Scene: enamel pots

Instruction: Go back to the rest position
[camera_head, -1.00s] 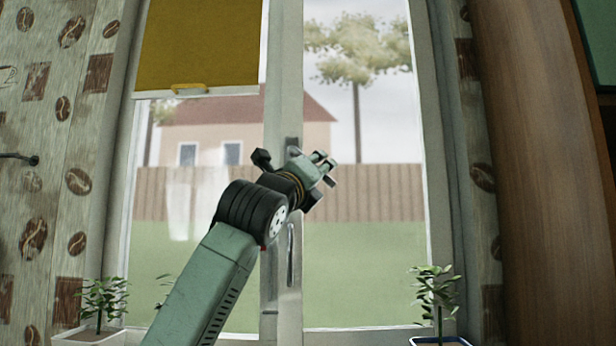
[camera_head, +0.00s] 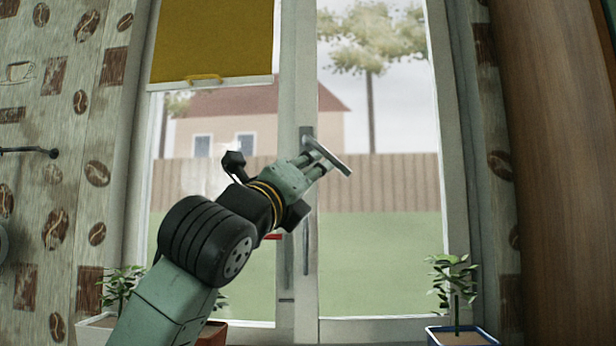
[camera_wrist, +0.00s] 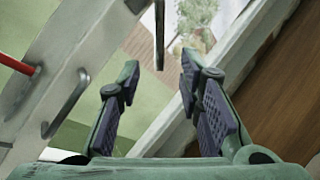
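My gripper (camera_head: 328,157) is raised at the end of my green arm, in front of the window frame in the head view. In the wrist view my gripper (camera_wrist: 160,75) has its two dark-padded fingers spread apart, with nothing held between them. A narrow dark piece (camera_wrist: 159,35) shows beyond the gap; I cannot tell what it is. The window's vertical handle (camera_head: 306,245) is below my gripper in the head view. A handle (camera_wrist: 65,102) shows left of the fingers in the wrist view, apart from them.
Potted plants stand low at the left (camera_head: 122,287) and right (camera_head: 453,275). A yellow blind (camera_head: 212,42) hangs at the upper left window. A brown wooden panel (camera_head: 550,170) is at the right. A dark rod (camera_head: 30,151) sticks out on the left wall.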

